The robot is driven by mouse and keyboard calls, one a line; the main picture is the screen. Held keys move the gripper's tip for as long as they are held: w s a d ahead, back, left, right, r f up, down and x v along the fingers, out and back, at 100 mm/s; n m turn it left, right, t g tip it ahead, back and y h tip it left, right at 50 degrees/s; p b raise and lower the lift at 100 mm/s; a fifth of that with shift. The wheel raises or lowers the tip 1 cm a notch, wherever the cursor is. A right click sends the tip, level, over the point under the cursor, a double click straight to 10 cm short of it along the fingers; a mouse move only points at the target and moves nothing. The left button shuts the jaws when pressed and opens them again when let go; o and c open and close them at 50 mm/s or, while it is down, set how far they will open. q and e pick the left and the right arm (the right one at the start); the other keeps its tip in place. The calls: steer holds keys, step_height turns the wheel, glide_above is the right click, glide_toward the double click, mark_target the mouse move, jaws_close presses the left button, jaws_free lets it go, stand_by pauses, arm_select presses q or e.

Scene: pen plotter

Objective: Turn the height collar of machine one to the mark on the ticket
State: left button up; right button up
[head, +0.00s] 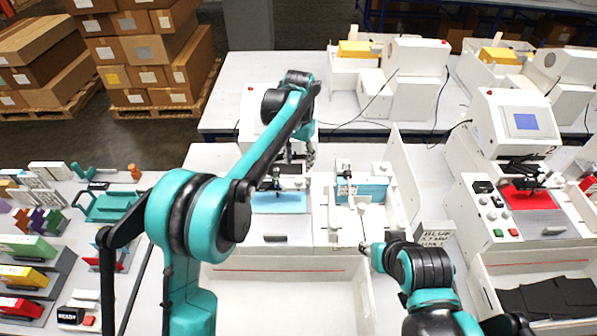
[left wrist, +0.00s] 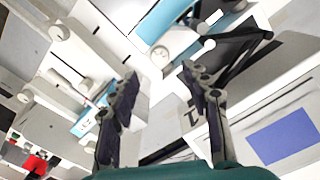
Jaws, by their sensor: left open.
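Machine one is the white plotter (head: 243,128) in the middle of the head view, with a blue sheet (head: 280,203) on its bed and a dark pen carriage above it. My left gripper (head: 302,156) is over its back part, partly hidden by my own arm. In the left wrist view the fingers (left wrist: 165,97) are apart with nothing between them. A white round knob (left wrist: 160,56) shows just beyond the fingertips; I cannot tell whether it is the height collar. A white ticket (head: 437,234) with handwriting beginning "BLUE" stands right of my right gripper (head: 368,248), whose jaws are unclear.
A blue fixture (head: 362,190) stands right of the blue sheet. A second plotter (head: 515,125) with a screen and a red sheet stands at right. A white tray (head: 290,295) lies in front of machine one. Coloured parts fill the left table.

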arm_select(q)
steer(key=shift+r, duration=2.25)
